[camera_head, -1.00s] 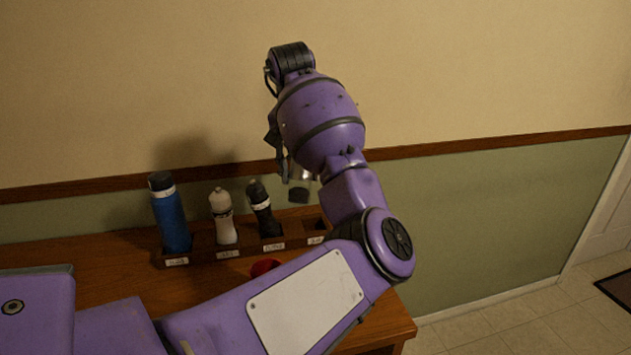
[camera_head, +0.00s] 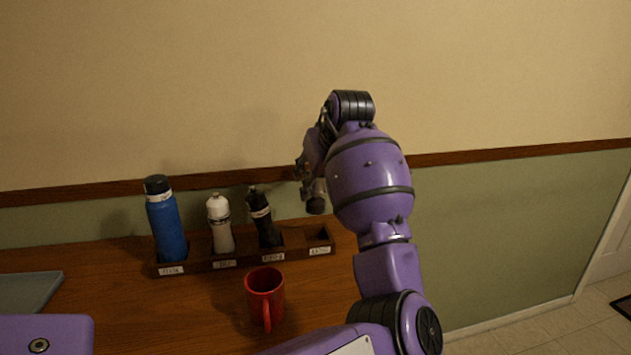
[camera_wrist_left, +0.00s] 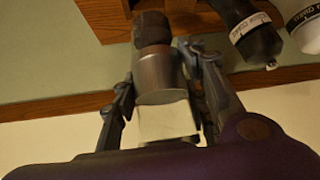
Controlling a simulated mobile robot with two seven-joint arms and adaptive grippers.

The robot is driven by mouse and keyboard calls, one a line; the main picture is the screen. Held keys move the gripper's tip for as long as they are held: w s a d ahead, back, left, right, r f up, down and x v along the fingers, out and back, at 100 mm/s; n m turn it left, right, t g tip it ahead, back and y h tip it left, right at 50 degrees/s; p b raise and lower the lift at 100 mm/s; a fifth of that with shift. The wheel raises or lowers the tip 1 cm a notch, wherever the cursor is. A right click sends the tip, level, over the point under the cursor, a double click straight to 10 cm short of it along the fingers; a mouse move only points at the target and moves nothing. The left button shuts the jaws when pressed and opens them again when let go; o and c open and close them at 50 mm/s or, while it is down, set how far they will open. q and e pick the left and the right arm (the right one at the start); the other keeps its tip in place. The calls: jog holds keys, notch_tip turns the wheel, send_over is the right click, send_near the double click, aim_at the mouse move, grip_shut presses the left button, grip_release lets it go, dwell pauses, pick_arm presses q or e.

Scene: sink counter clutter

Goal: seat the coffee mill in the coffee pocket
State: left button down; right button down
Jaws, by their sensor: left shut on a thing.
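The coffee mill, a silvery and clear cylinder with a dark brown end (camera_wrist_left: 157,75), is between my left gripper's fingers in the left wrist view. In the head view only its lower part with the dark end (camera_head: 316,203) shows. My left gripper (camera_head: 311,180) is shut on it and holds it above the rack's right end. The rack's rightmost pocket (camera_head: 318,236) is empty and has a white label, too small to read surely. The mill's dark end points down, above the rack and apart from it in the head view.
The wooden rack (camera_head: 215,264) also holds a blue bottle (camera_head: 166,227), a white bottle (camera_head: 221,228) and a black bottle (camera_head: 264,221). A red mug (camera_head: 265,295) stands in front. A greyish tray-like thing (camera_head: 25,292) lies at left. The wall is close behind.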

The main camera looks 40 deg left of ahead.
aim_at(316, 200)
pick_arm(q)
jog(key=shift+r+p, duration=0.4)
jog(key=shift+p, duration=0.2)
jog(key=shift+a+f, duration=0.1)
jog(key=shift+f, duration=0.2)
notch_tip(316, 200, down, 3)
jog(key=shift+r, duration=0.1)
jog(key=shift+f, duration=1.4)
jog(key=shift+r, duration=0.1)
jog(key=shift+p, duration=0.45)
